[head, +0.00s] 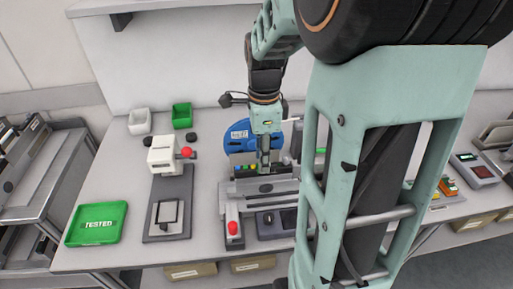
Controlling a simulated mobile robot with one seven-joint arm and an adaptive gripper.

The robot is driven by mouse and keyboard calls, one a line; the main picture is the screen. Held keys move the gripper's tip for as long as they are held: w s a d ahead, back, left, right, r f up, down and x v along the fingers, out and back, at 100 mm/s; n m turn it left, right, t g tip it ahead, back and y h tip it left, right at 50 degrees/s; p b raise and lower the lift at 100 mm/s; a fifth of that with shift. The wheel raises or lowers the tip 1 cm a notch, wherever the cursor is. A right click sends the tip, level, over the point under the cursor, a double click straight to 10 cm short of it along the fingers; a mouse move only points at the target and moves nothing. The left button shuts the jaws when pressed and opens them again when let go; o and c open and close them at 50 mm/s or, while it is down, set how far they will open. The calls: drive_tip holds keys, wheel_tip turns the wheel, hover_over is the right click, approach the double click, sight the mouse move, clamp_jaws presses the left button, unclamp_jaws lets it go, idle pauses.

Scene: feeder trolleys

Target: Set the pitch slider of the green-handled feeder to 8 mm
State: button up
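My gripper (263,168) points down over a grey feeder-like device (262,190) on the bench, in the middle of the head view. Its fingers are small and dark here, and I cannot tell whether they are open, shut or touching the device. Small coloured buttons (241,168) sit just left of the fingertips, below a blue reel (236,138). A small green piece (320,151) shows to the right, beside my arm; I cannot tell whether it is a feeder handle. The pitch slider and its scale are too small to make out. My arm hides much of the right side.
On the bench stand a press-like device with a red knob (187,152), a green TESTED tray (96,224), white (139,122) and green (182,115) bins, and a red-ended lever (233,228). A trolley rack (42,170) stands left. Bare bench lies left of the reel.

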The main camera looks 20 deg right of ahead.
wheel_tip(320, 180, up, 12)
idle(0.6)
